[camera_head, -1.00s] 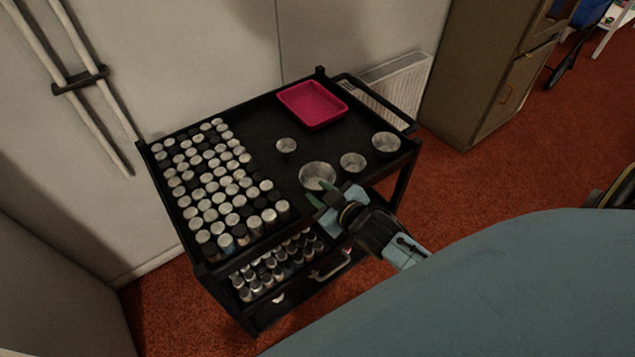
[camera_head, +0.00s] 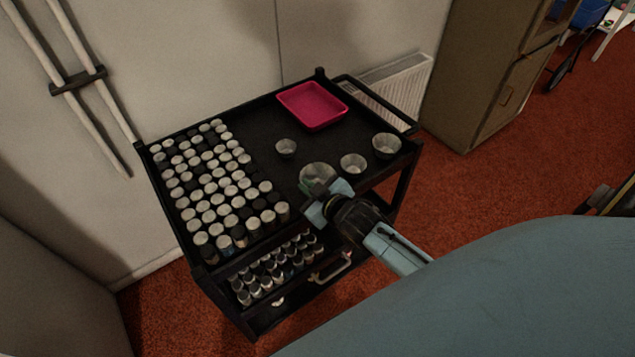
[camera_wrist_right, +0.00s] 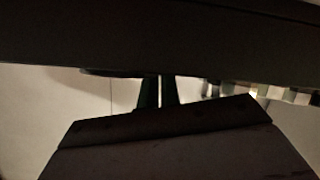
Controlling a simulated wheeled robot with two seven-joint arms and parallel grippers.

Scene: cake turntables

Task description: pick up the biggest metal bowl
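The biggest metal bowl (camera_head: 316,171) is silver and stands at the front edge of the black cart's top, partly hidden by my right gripper. My right gripper (camera_head: 312,187) is at the bowl's near side, with its green fingertips at the rim. In the right wrist view its fingers (camera_wrist_right: 160,92) are close together with only a thin slit between them. They appear shut on the bowl's rim, though the contact itself is dark. The bowl looks upright and still rests on the cart. My left gripper is not in view.
Smaller metal bowls stand nearby: one behind (camera_head: 286,147), one to the right (camera_head: 353,163) and one at the right corner (camera_head: 386,144). A pink tray (camera_head: 312,105) lies at the back. Many cans (camera_head: 215,185) fill the cart's left side. A radiator (camera_head: 398,85) is behind.

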